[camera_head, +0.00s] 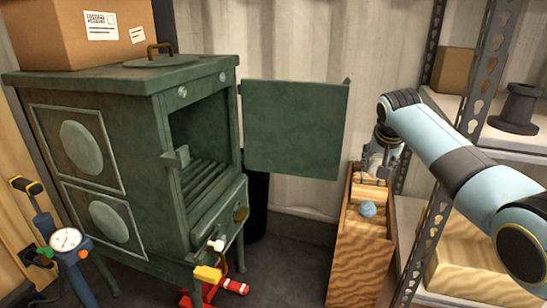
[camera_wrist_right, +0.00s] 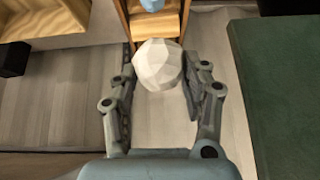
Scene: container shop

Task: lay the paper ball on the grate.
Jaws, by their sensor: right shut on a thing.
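The paper ball (camera_wrist_right: 158,65) is white and faceted; in the right wrist view it sits between the two fingers of my right gripper (camera_wrist_right: 157,82), which is shut on it. In the head view my right gripper (camera_head: 380,160) is above the top of a tall wooden box, right of the stove; I cannot make the ball out there. The grate (camera_head: 205,184) is a set of dark green bars inside the stove (camera_head: 120,86), left of my right gripper. The stove door (camera_head: 295,128) is swung open between them. My left gripper is not in view.
A blue ball (camera_head: 367,209) lies in the wooden box (camera_head: 358,262). A metal shelf unit (camera_head: 480,135) stands at the right. A cardboard box (camera_head: 70,35) sits on the stove. A gauge pump (camera_head: 66,240) and a red tool (camera_head: 230,286) are on the floor.

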